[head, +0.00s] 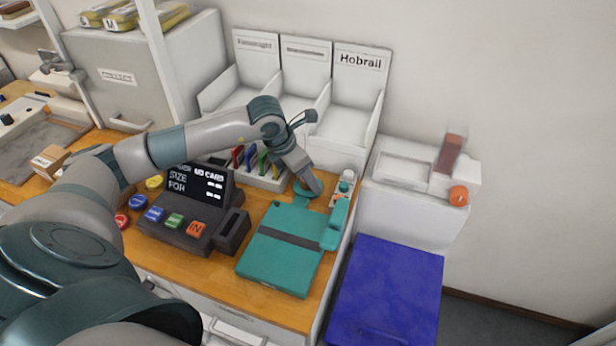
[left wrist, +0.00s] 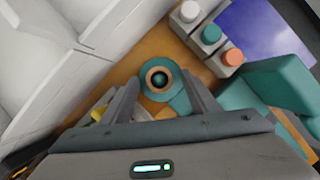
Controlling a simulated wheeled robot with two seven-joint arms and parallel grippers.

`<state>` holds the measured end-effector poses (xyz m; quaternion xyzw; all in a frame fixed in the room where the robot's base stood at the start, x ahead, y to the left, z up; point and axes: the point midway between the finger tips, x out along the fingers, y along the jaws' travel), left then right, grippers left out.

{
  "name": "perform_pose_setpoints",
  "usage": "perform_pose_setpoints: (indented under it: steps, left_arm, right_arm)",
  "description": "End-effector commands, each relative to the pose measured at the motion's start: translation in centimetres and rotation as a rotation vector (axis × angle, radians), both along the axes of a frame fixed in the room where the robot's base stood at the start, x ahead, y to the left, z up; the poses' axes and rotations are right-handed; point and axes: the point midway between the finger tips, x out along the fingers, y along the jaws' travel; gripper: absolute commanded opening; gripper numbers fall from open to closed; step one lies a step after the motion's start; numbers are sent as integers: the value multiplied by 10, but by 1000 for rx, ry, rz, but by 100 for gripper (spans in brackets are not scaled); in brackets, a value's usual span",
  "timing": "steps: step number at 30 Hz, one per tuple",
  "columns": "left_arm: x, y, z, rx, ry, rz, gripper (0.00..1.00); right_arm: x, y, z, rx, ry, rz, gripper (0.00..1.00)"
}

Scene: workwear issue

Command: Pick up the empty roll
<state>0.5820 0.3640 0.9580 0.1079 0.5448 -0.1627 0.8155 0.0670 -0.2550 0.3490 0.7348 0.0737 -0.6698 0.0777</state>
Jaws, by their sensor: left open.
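A round teal piece with a tan ring and dark centre, which looks like the empty roll (left wrist: 158,78), is in the left wrist view between my open left fingers (left wrist: 160,88). A wider teal part (left wrist: 181,103) shows just below it; I cannot tell whether it is a separate holder. In the head view a teal round piece (head: 301,190) sits on the wooden counter under my left gripper (head: 315,188), partly hidden by it. The left gripper points down and holds nothing visible. I cannot tell whether the fingers touch the roll. My right gripper is not in view.
A teal flat device (head: 275,262) lies in front, with a teal upright part (head: 336,222) beside the gripper. Small capped bottles (left wrist: 211,34) stand close to the right. White bins (head: 345,100) rise behind. A dark terminal (head: 190,225) stands left, a blue bin (head: 390,290) right.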

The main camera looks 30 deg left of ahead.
Motion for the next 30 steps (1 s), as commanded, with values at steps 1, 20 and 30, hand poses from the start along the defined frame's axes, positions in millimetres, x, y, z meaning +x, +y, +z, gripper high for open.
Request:
perform_pose_setpoints:
  steps: [1, 20, 30]
  left_arm:
    - [1, 0, -2, 1, 1, 1, 55]
    - [2, 0, -5, 1, 0, 0, 28]
    - [2, 0, -5, 1, 0, 0, 11]
  right_arm:
    - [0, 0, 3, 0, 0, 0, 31]
    - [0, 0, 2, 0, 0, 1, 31]
    - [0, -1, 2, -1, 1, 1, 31]
